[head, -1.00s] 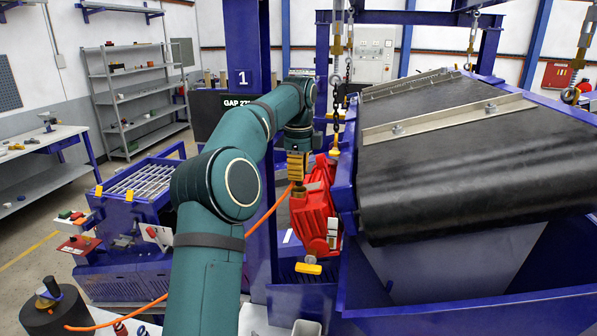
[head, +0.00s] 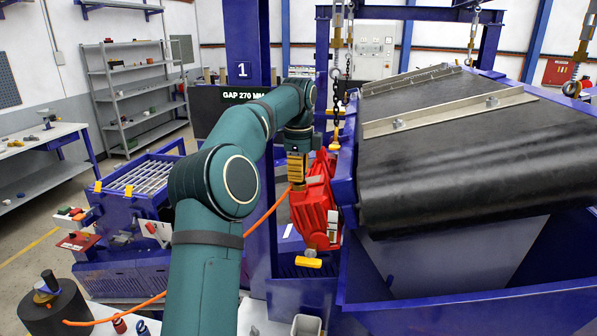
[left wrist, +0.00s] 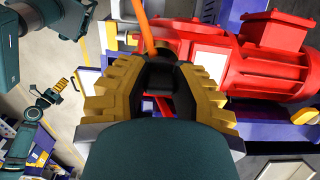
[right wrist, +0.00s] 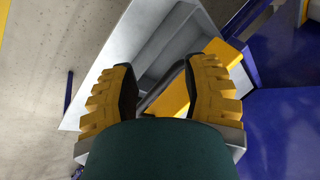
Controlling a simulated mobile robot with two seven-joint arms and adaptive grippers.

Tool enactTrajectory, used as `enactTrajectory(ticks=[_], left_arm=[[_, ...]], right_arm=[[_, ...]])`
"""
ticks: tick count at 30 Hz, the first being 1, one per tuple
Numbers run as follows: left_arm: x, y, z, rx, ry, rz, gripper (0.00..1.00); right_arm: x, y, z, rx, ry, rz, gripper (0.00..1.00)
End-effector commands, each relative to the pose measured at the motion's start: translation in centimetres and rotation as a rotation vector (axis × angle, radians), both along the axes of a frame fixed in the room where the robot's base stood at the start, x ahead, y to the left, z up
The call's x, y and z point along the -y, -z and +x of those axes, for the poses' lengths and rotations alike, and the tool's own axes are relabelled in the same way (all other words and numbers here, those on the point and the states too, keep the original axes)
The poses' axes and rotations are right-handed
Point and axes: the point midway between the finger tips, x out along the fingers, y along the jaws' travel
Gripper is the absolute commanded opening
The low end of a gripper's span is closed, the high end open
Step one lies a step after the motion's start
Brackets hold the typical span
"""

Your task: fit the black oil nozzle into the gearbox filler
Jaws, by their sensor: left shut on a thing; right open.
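My left gripper (head: 297,182) is shut at the near left side of the red gearbox (head: 313,205). In the left wrist view its yellow fingers (left wrist: 163,100) close on the black oil nozzle (left wrist: 160,72), with the orange hose (left wrist: 147,35) running from it. The red gearbox and motor (left wrist: 235,68) lie just beyond and to the right of the fingers. The filler opening is hidden, so I cannot tell whether the nozzle touches it. My right gripper (right wrist: 162,90) is open and empty, above a grey bin (right wrist: 150,55) and a yellow bar (right wrist: 215,60).
The black conveyor belt (head: 470,160) and blue frame stand right of the gearbox. A chain (head: 336,100) hangs behind it. The orange hose (head: 262,222) curves behind my left arm from a dark drum (head: 55,312). A display (head: 240,98) reads GAP 270 MM.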

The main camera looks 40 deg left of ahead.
Motion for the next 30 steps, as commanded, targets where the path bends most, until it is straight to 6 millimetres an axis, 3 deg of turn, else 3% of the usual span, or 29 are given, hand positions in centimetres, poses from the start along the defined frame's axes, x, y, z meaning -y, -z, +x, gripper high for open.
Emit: enactTrajectory(ticks=[4, 5, 7, 22, 30], left_arm=[[0.0, 0.4, 0.0, 0.0, 0.0, 0.0, 0.0], [0.0, 0.4, 0.0, 0.0, 0.0, 0.0, 0.33], [0.0, 0.3, 0.0, 0.0, -0.001, 0.0, 0.56], [0.0, 0.1, 0.0, 0.001, 0.0, 0.0, 0.56], [0.0, -2.8, 0.2, 0.002, 0.001, 0.001, 0.56]], right_arm=[[0.0, 0.3, 0.0, 0.0, 0.0, 0.0, 0.47], [0.0, 0.2, 0.0, 0.0, 0.0, 0.0, 0.47], [0.0, 0.2, 0.0, 0.0, 0.0, 0.0, 0.47], [0.0, 0.2, 0.0, 0.0, 0.0, 0.0, 0.47], [0.0, 0.2, 0.0, 0.0, 0.0, 0.0, 0.47]])
